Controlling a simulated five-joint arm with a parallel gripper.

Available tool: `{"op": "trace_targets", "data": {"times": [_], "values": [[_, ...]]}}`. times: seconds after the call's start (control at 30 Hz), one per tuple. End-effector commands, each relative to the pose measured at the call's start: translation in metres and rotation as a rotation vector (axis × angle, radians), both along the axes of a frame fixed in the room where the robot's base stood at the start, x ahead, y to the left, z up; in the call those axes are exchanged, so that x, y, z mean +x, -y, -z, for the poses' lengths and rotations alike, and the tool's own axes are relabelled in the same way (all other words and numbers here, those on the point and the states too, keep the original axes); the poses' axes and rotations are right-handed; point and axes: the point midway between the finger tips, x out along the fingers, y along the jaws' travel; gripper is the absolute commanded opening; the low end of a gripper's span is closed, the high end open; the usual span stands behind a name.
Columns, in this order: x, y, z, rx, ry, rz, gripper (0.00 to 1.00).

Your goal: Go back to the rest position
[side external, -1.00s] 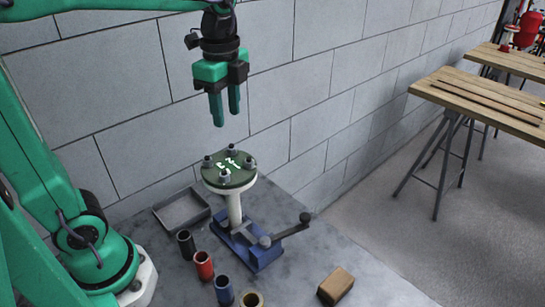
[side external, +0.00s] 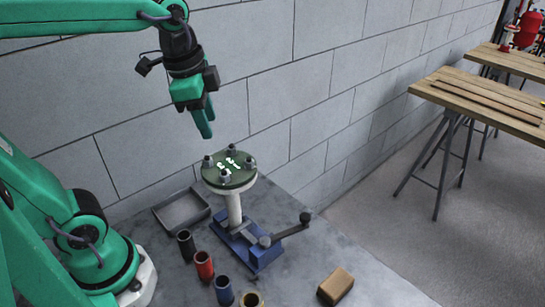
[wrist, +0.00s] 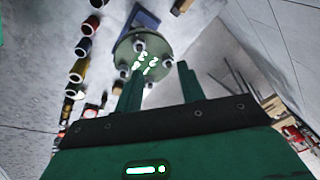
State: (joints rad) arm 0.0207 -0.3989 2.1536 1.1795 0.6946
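My gripper (side external: 204,130) is raised in the air above and to the left of the green round flange (side external: 229,177), clear of it. It is tilted, with its green fingers pointing down and slightly right. In the wrist view the two fingers of my gripper (wrist: 160,75) stand apart with nothing between them, so it is open and empty. The flange shows beyond the fingertips in the wrist view (wrist: 141,52).
A grey shallow tray (side external: 207,212) lies behind the vise. Black (side external: 186,246), red (side external: 204,266), blue (side external: 224,291) and tan (side external: 251,299) cylinders stand in front. A wooden block (side external: 336,287) lies right. A block wall (side external: 300,90) rises behind; wooden benches (side external: 490,98) stand right.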

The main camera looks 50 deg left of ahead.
Motion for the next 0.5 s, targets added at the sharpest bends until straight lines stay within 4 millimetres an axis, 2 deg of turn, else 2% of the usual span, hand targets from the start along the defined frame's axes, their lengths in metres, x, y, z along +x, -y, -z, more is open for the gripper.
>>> {"op": "trace_targets", "data": {"times": [0.3, 0.5], "values": [[-0.036, -0.004, 0.02, -0.134, 0.182, -0.439, 0.39], [-0.048, -0.005, 0.031, -0.213, 0.251, -0.617, 0.39]]}}
